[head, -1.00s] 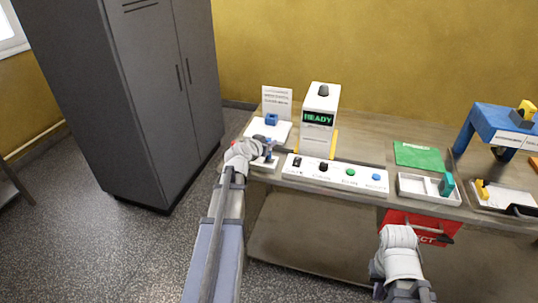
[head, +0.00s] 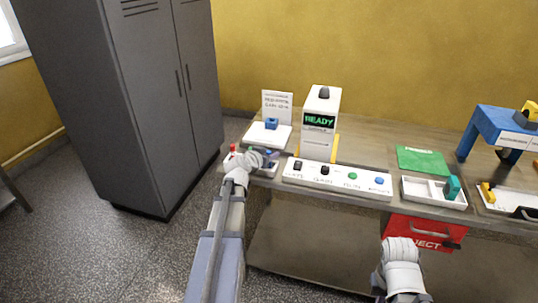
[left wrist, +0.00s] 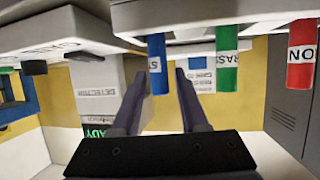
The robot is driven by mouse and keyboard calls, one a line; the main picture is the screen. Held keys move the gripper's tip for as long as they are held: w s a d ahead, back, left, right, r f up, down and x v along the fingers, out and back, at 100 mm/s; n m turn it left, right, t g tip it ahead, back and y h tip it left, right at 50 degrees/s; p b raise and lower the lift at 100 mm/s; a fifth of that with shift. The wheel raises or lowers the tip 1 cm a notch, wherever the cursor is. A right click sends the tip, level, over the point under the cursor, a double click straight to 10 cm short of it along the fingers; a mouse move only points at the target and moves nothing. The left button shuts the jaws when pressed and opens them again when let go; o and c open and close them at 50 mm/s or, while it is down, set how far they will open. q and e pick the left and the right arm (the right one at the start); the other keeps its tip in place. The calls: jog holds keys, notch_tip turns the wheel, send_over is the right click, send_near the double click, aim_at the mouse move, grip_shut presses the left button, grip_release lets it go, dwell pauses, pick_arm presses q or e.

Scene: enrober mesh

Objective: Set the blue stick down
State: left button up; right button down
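The blue stick (left wrist: 157,66) stands in the white holder (left wrist: 195,14), which shows along the top of the inverted left wrist view. My left gripper (left wrist: 160,73) has its two dark fingers apart, one on each side of the blue stick, with a visible gap on both sides. In the head view my left gripper (head: 268,157) is at the table's left front corner and partly covers the holder there. My right arm shows at the bottom right of the head view, but its fingers do not.
A green stick (left wrist: 226,58) and a red stick (left wrist: 301,55) stand in the same row. Behind are a white stand with a blue block (head: 271,123) and a white machine reading READY (head: 320,120). A button panel (head: 335,178) lies to the right. A grey cabinet (head: 150,100) stands left.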

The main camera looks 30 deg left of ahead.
pick_arm(q)
jog(key=shift+o, duration=0.5)
jog(key=shift+r, duration=0.1)
jog(key=shift+s+r+p, duration=0.15)
jog(key=shift+r+p, duration=0.05)
jog(key=shift+p, duration=0.15)
jog(key=a+p+v, duration=0.1)
jog(key=p+v, duration=0.3)
jog(key=v, duration=0.7)
jog(key=shift+s+d, duration=0.35)
jog(key=shift+d, duration=0.1)
